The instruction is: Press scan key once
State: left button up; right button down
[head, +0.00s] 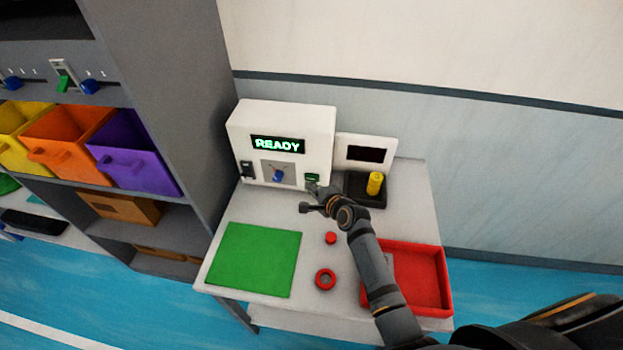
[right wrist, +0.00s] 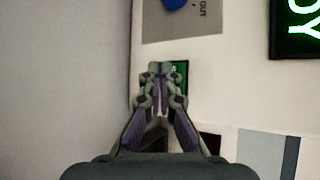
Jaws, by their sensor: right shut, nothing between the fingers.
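The white machine (head: 284,122) stands at the back of the table, and its display (head: 277,145) reads READY in green. A small green key (head: 312,177) is at the lower right of its front; I take it for the scan key. In the right wrist view the green key (right wrist: 181,70) is partly hidden behind my fingertips. My right gripper (head: 313,188) is shut and empty, its tips right at the key; it also shows in the right wrist view (right wrist: 160,78). I cannot tell whether the tips touch the key. My left gripper is not in view.
A blue knob (head: 279,176) and a black switch (head: 247,169) are on the machine's front. A yellow cylinder (head: 375,183) stands in a black holder at right. A green mat (head: 254,260), red ring (head: 325,279), small red piece (head: 330,238) and red tray (head: 447,280) are on the table.

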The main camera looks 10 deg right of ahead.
dwell(0.4)
jog(key=shift+w+d, duration=0.15)
jog(key=shift+w, duration=0.25)
jog(key=shift+w+d, duration=0.15)
jog(key=shift+w, duration=0.2)
dwell(0.7)
jog(key=shift+s+a+r+p, duration=0.1)
jog(key=shift+s+a+p, duration=0.15)
jog(key=shift+s+p, duration=0.4)
jog(key=shift+s, duration=0.1)
jog(key=shift+s+a, duration=0.1)
